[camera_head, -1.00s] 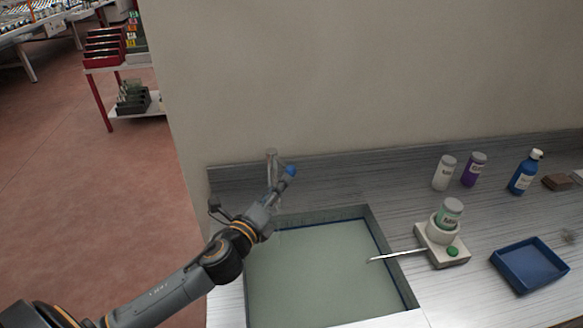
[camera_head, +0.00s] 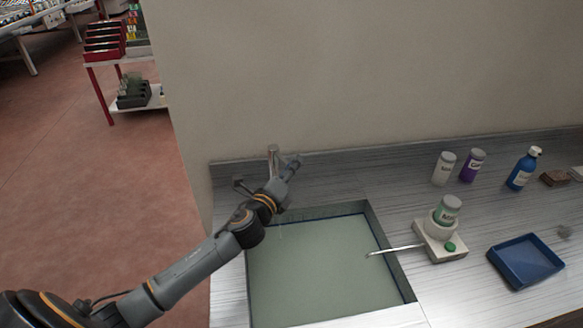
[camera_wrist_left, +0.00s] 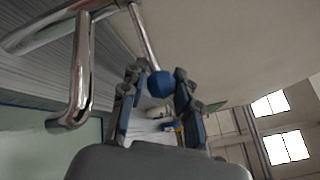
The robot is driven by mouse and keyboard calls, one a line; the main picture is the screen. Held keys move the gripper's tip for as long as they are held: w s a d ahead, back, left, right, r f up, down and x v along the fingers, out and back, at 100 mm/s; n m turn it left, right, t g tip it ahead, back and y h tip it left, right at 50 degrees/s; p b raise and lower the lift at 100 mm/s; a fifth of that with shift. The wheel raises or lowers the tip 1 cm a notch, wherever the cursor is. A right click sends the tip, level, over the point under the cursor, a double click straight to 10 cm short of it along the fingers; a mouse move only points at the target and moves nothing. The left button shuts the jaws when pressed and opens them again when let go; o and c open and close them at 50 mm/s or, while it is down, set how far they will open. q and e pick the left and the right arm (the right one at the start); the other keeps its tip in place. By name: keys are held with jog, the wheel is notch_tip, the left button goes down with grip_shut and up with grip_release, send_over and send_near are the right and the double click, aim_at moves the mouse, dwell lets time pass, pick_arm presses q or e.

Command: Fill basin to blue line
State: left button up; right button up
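The basin (camera_head: 388,262) is set into the counter and holds pale green water (camera_head: 315,265). The blue line (camera_head: 342,215) shows as a thin dark band along the far wall, close above the water. The chrome faucet (camera_head: 273,158) stands behind the basin; its spout (camera_wrist_left: 80,75) shows in the left wrist view. A blue knob (camera_wrist_left: 160,84) on a chrome lever lies between my left fingertips. My left gripper (camera_head: 293,164) is around it, fingers apart; firm contact is not visible. The gripper hides the knob in the head view. My right gripper is not in view.
Right of the basin stands a white device (camera_head: 450,255) with a green button and a bottle; its thin rod reaches over the basin edge. A blue tray (camera_head: 527,262) and several bottles, including a blue one (camera_head: 521,172), stand farther right. A wall rises behind the counter.

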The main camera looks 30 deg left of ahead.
pick_arm(q)
grip_shut()
jog(key=shift+w, duration=0.1)
jog(key=w+n+y+b, duration=0.1)
jog(key=y, duration=0.1)
jog(key=w+d+n+g+y+b, duration=0.1)
jog(key=n+y, duration=0.1)
jog(key=y, duration=0.1)
jog(key=w+n+g+y+b, duration=0.1)
jog(key=w+n+y, duration=0.1)
jog(key=shift+d+r+y, duration=0.2)
jog(key=shift+d+y, duration=0.05)
jog(key=shift+y, duration=0.15)
jog(key=o, duration=0.7)
grip_release()
jog(key=shift+w, duration=0.1)
jog(key=shift+o, duration=0.2)
jog(key=v, duration=1.2)
